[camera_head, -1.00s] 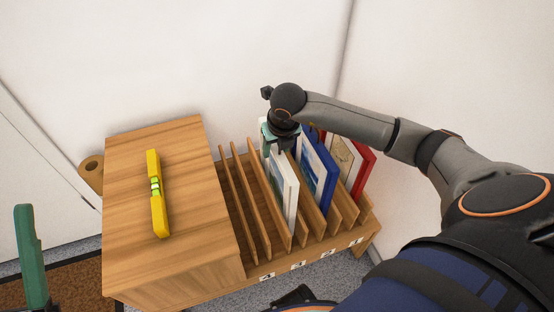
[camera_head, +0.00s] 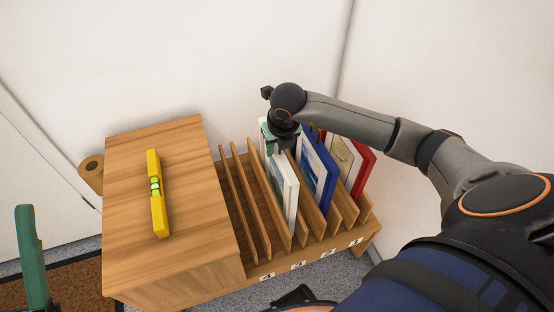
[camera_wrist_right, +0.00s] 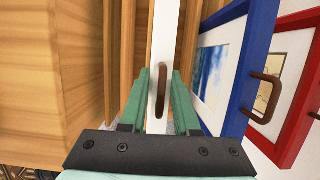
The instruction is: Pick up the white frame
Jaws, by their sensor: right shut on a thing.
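In the right wrist view the frame's white edge (camera_wrist_right: 162,40) runs between the green fingers, and a brown handle (camera_wrist_right: 162,92) sits on that edge. My right gripper (camera_wrist_right: 161,75) is shut on the white frame from above. In the head view my right gripper (camera_head: 277,143) is partly hidden by its wrist. One green finger of my left gripper (camera_head: 30,255) shows at the lower left; its other finger is out of view.
The slotted wooden rack (camera_head: 262,262) also holds a blue frame (camera_head: 326,185) and a red frame (camera_head: 364,172) to the right. A yellow spirit level (camera_head: 158,205) lies on the wooden top (camera_head: 190,220) at left. White walls stand close behind.

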